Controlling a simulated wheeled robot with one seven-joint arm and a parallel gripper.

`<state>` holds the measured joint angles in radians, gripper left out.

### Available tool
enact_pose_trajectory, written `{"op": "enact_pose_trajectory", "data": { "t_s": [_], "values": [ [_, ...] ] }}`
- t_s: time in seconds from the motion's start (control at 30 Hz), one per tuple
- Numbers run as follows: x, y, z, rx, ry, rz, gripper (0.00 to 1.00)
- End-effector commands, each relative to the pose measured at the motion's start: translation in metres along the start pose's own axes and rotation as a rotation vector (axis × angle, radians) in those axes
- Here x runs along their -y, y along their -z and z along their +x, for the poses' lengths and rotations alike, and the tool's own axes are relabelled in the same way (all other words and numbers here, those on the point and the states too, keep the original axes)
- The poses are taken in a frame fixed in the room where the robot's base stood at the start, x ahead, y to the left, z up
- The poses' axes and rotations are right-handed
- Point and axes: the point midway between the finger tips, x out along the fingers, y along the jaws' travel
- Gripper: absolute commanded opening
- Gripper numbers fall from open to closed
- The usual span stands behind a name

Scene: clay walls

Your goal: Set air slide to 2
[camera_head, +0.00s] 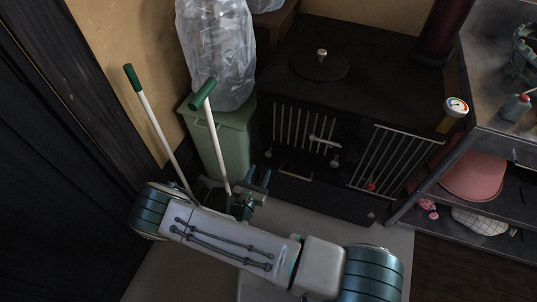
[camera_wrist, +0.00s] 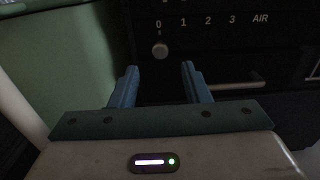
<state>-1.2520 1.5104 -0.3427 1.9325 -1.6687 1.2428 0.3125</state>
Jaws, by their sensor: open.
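The knob sits directly under the 0 of the scale marked 0, 1, 2, 3, AIR. The knob appears between and just beyond the fingertips, and no contact is visible. In the head view my gripper (camera_head: 256,186) is low in front of the stove's left side, partly hidden by my arm.
A green bin (camera_head: 222,140) with a clear bag stands close to the left of the stove. Two green-handled tools (camera_head: 213,135) lean beside it, near my arm. A drawer handle (camera_wrist: 238,86) is right of the knob. A shelf unit (camera_head: 435,190) stands on the right.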

Motion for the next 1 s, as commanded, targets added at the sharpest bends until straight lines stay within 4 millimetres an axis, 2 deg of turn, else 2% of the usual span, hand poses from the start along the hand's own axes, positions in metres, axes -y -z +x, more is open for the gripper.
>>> {"op": "enact_pose_trajectory", "data": {
  "t_s": [0.03, 0.2, 0.4, 0.6, 0.87, 0.9, 1.0],
  "values": [
    [0.001, 0.001, 0.012, 0.002, 0.004, 0.001, 0.43],
    [0.001, 0.002, 0.049, 0.001, 0.005, 0.002, 0.43],
    [0.001, 0.001, 0.08, 0.001, 0.003, 0.002, 0.43],
    [0.0, 0.0, 0.093, 0.0, 0.002, 0.001, 0.43],
    [0.0, 0.0, 0.094, 0.0, 0.002, 0.001, 0.43],
    [0.0, 0.0, 0.094, 0.0, 0.002, 0.001, 0.37],
    [0.0, 0.0, 0.094, 0.0, 0.002, 0.001, 0.09]
  ]
}}
